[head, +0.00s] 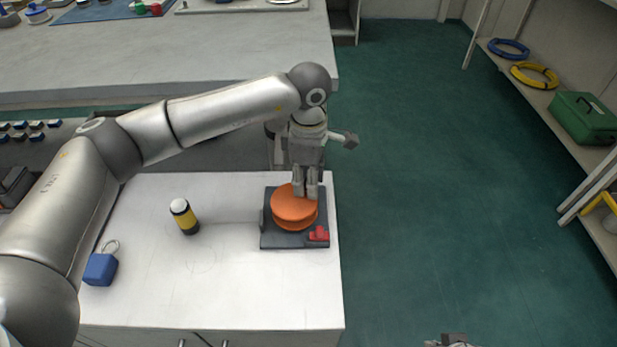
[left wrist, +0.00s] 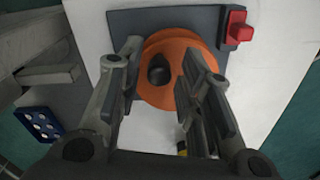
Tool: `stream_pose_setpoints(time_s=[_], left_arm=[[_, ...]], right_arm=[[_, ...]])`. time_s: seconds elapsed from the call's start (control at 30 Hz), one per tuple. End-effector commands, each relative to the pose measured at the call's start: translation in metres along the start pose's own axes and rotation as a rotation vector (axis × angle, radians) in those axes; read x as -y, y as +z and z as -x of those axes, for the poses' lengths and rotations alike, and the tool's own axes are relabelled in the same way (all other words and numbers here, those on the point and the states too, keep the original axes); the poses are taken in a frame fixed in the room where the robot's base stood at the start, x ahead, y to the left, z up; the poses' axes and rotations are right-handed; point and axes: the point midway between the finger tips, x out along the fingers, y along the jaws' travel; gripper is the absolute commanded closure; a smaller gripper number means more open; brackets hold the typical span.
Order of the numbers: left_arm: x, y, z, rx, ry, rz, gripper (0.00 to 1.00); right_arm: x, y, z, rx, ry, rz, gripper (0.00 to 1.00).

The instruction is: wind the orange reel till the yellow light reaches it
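The orange reel (head: 292,208) lies flat on a dark grey base (head: 285,241) with a red block (head: 319,234) at its near right corner. The yellow light (head: 184,217), a yellow and black cylinder with a white top, stands upright to the left, apart from the reel. I see no line between them. My left gripper (head: 306,188) points down over the reel. In the left wrist view its fingers (left wrist: 162,65) are apart, with the reel's dark knob (left wrist: 158,71) between them; I cannot tell whether they touch it. Something grey at the bottom edge may be my right gripper (head: 453,340).
A blue padlock-shaped block (head: 100,268) lies on the white worktop (head: 240,295) at left. A grey counter (head: 200,50) stands behind. Green floor (head: 430,180) is clear to the right. Shelves at right hold coiled hoses (head: 535,75) and a green case (head: 582,119).

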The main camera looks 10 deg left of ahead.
Motion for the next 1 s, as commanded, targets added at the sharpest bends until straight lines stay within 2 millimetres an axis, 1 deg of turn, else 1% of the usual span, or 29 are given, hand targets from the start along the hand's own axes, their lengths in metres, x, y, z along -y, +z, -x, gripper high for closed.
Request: stream_pose_setpoints(time_s=[0.3, 0.37, 0.43, 0.57, 0.8, 0.9, 1.0], left_arm=[[0.0, 0.0, 0.001, -0.001, 0.001, 0.001, 0.59], [-0.001, 0.0, 0.003, -0.001, 0.002, 0.001, 0.59], [-0.001, 0.0, 0.01, 0.0, 0.003, 0.001, 0.59], [-0.001, 0.0, 0.032, 0.0, 0.005, 0.001, 0.59], [-0.001, 0.0, 0.084, 0.001, 0.005, 0.001, 0.59], [-0.001, 0.001, 0.1, 0.0, 0.003, 0.0, 0.59], [-0.001, 0.0, 0.112, -0.001, 0.003, 0.0, 0.59]], right_arm=[[0.0, 0.0, -0.001, 0.001, 0.0, 0.0, 1.0], [0.0, 0.0, -0.001, 0.001, -0.001, 0.0, 1.0], [0.0, 0.0, -0.001, 0.001, -0.001, 0.0, 1.0], [0.0, 0.0, -0.001, 0.0, 0.0, 0.0, 1.0], [0.0, 0.0, -0.001, 0.0, 0.0, 0.0, 1.0], [0.0, 0.0, -0.001, 0.0, 0.0, 0.0, 1.0], [0.0, 0.0, -0.001, 0.0, 0.0, 0.0, 1.0]])
